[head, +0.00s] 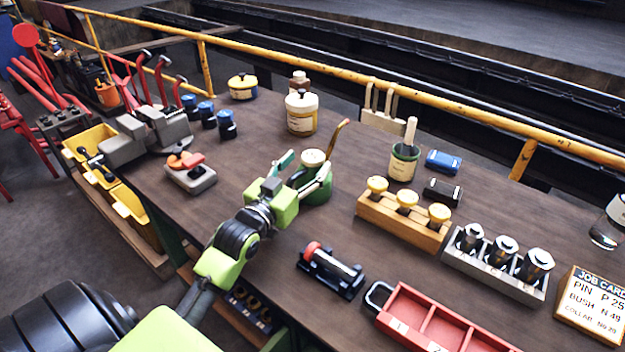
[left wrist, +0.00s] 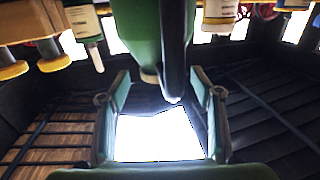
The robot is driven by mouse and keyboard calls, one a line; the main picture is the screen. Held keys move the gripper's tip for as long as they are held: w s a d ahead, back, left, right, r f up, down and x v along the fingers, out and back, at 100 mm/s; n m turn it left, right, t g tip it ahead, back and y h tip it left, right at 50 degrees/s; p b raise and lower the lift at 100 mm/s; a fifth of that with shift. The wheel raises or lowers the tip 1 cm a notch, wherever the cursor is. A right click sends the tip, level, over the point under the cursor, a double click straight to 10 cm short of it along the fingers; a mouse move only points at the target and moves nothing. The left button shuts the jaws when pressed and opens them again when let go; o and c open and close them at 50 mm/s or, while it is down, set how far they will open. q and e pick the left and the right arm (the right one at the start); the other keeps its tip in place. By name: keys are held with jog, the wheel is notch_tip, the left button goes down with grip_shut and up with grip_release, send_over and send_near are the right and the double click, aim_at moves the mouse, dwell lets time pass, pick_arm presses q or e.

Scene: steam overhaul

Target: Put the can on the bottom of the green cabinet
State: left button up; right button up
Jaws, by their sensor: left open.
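The can (head: 316,190) is green with a cream lid and a thin brass spout. It stands upright on the dark wooden bench. My left gripper (head: 304,171) is open, with its fingers at either side of the can; I cannot tell whether they touch it. In the left wrist view, which looks inverted, the green can (left wrist: 147,35) shows between and beyond the open fingers (left wrist: 160,78). Green framing (head: 188,250) shows below the bench's front edge; I cannot tell whether it belongs to the green cabinet. My right gripper is not in view.
Nearby on the bench (head: 290,235) are a cream jar (head: 301,114), a brush pot (head: 403,163), a wooden rack (head: 400,224), a black stand (head: 331,270) and a red tray (head: 440,318). Yellow bins (head: 130,208) hang at the left. A yellow rail (head: 330,68) runs behind.

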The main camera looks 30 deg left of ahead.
pick_arm(q)
jog(key=w, duration=0.4)
jog(key=shift+a+f+p, duration=0.15)
jog(key=shift+f+p, duration=0.05)
jog(key=shift+p, duration=0.1)
jog(key=shift+c, duration=1.2)
grip_shut()
jog(key=shift+r, duration=0.1)
